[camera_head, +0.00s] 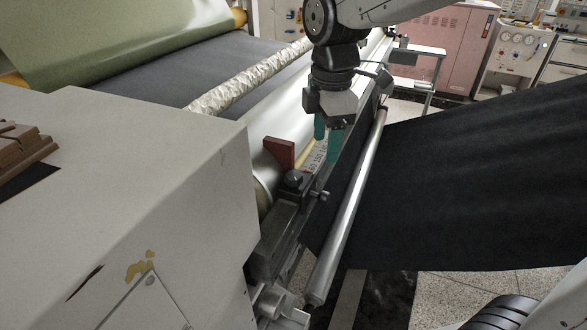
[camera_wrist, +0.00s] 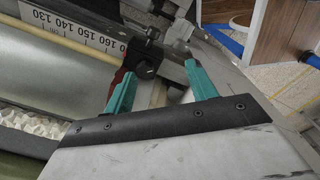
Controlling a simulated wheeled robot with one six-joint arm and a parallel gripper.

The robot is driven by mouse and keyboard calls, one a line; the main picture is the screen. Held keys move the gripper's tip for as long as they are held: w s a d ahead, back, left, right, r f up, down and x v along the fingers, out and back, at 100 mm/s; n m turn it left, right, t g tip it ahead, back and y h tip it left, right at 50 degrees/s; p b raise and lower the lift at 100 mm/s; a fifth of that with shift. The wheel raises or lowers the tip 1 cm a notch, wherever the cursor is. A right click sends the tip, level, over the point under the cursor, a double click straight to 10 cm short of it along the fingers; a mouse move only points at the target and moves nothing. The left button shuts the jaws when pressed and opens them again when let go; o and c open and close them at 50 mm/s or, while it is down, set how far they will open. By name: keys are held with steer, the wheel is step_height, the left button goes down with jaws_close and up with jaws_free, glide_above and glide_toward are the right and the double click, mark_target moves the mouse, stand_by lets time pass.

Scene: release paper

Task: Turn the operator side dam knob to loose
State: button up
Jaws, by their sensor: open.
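The side dam is a red-brown plate (camera_head: 279,152) at the near end of the shiny roller. Beside it a black round knob (camera_head: 293,179) sits on a dark clamp block. In the wrist view a black round knob (camera_wrist: 145,69) shows between the fingers, nearer the left one, not visibly gripped. My gripper (camera_head: 327,148) has two green fingers pointing down, above and a little beyond the clamp block in the head view. In the wrist view my gripper (camera_wrist: 160,70) is spread open and empty. The knob's setting cannot be read.
A printed scale (camera_wrist: 80,30) runs along the rail. A long metal bar (camera_head: 350,205) and black sheet (camera_head: 470,180) lie right of the clamp. A large beige machine housing (camera_head: 150,170) fills the left foreground. Speckled floor (camera_head: 480,288) shows at lower right.

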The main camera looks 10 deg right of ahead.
mark_target(294, 175)
steer(key=w+a+f+n, duration=0.2)
steer(key=w+a+n, duration=0.1)
steer(key=w+a+f+n, duration=0.1)
steer(key=a+n, duration=0.1)
steer(key=shift+w+a, duration=0.15)
steer(key=shift+w, duration=0.1)
step_height(294, 175, down, 8)
steer(key=shift+r, duration=0.15)
steer(key=c, duration=1)
